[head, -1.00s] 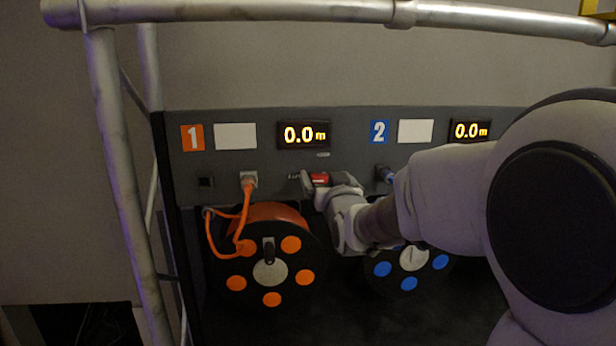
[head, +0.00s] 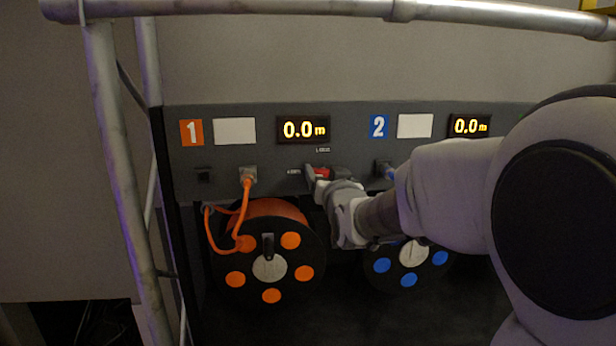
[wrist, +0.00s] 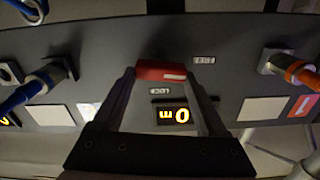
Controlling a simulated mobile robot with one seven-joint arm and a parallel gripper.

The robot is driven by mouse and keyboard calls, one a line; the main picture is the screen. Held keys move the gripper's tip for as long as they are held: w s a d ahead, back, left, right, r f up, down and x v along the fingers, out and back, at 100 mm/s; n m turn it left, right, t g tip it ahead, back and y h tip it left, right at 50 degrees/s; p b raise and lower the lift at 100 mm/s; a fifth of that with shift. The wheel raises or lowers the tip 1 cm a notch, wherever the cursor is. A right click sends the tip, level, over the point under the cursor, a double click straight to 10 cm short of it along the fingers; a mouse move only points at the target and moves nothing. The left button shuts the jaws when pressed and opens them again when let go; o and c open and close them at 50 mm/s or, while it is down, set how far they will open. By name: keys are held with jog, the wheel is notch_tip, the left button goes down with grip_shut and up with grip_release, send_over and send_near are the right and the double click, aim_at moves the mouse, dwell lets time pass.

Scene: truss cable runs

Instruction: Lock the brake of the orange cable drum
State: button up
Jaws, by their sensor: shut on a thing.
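The orange cable drum (head: 290,268), with orange spots and a pale hub, sits below panel section 1 in the head view. Its red brake lever (wrist: 160,70) lies between my fingertips in the wrist view, and a bit of red shows in the head view (head: 322,173). My gripper (head: 317,177) is shut on this lever, right of the drum's socket. A LOCK label (head: 323,150) is just above the lever, and another small label (head: 293,172) is to its left. My fingers hide part of the lever, so its exact angle is hard to tell.
An orange cable (head: 243,205) runs from a plug in the panel to the drum. A blue-spotted drum (head: 409,284) stands to the right, partly behind my arm. A metal truss (head: 125,170) frames the left and top. Display 1 (head: 303,130) reads 0.0 m.

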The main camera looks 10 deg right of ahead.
jog(key=m+b, duration=0.4)
jog(key=shift+d+f, duration=0.15)
jog(key=m+b, duration=0.1)
jog(key=m, duration=0.3)
jog(key=m+b, duration=0.2)
jog(key=m, duration=0.2)
jog(key=m+b, duration=0.2)
jog(key=m, duration=0.2)
jog(key=shift+d, duration=0.4)
jog(key=shift+m, duration=0.3)
jog(key=o, duration=1.3)
jog(key=shift+f, duration=0.1)
jog(key=s, duration=1.7)
jog(key=shift+s+b, duration=0.2)
jog(key=shift+b, duration=0.15)
